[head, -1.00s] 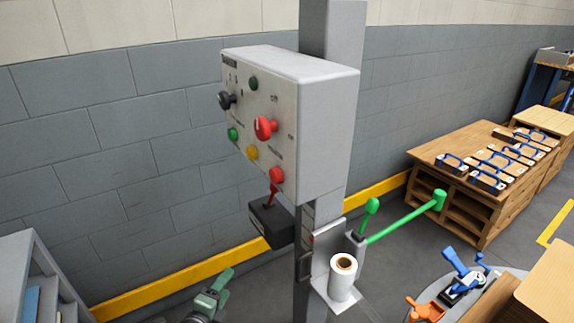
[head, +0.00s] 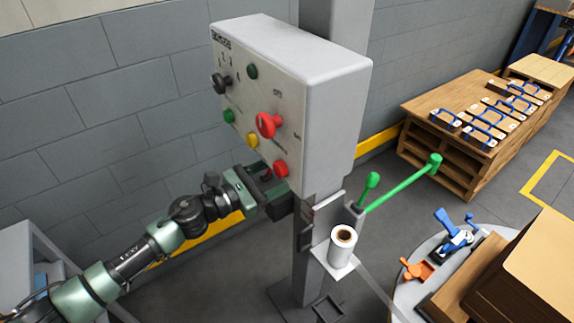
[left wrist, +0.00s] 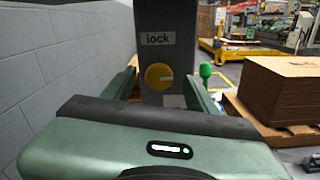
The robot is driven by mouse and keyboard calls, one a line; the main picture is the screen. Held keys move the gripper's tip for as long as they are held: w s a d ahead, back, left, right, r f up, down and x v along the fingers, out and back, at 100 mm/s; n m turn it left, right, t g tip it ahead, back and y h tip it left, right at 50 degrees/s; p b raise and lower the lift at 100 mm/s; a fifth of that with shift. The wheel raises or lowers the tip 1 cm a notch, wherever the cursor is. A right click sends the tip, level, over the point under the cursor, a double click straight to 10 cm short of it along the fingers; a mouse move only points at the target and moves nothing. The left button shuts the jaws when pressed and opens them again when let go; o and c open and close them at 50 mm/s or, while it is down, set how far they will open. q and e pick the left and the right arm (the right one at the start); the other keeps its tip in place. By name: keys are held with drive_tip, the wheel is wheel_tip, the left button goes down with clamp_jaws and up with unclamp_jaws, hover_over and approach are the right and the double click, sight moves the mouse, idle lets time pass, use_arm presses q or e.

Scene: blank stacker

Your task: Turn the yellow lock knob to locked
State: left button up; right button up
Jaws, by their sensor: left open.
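The yellow lock knob (left wrist: 158,76) shows in the left wrist view, on a dark grey face (left wrist: 165,55) under a "lock" label (left wrist: 158,38). A pale mark on the knob points to the right. My left gripper (left wrist: 161,80) is open, with one finger on each side of the knob; I cannot tell whether either finger touches it. In the head view, my left gripper (head: 272,186) is just below the control box (head: 325,100), and the lock knob is hidden there. My right gripper is not in view.
The control box carries several buttons and knobs, including a red knob (head: 268,124) and a separate yellow button (head: 252,140). A round table (head: 410,292) holds clamps.

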use_arm(q)
drive_tip(key=shift+x, duration=0.9)
drive_tip(key=shift+a, duration=0.1)
clamp_jaws()
drive_tip(key=shift+w+a+f+n+p, duration=0.1)
drive_tip(key=shift+n+p, duration=1.4)
drive_tip(key=shift+n, duration=2.95)
drive_tip(key=shift+w+f+n+p, duration=0.1)
drive_tip(key=shift+n+p, duration=1.4)
drive_tip(key=shift+n, duration=2.95)
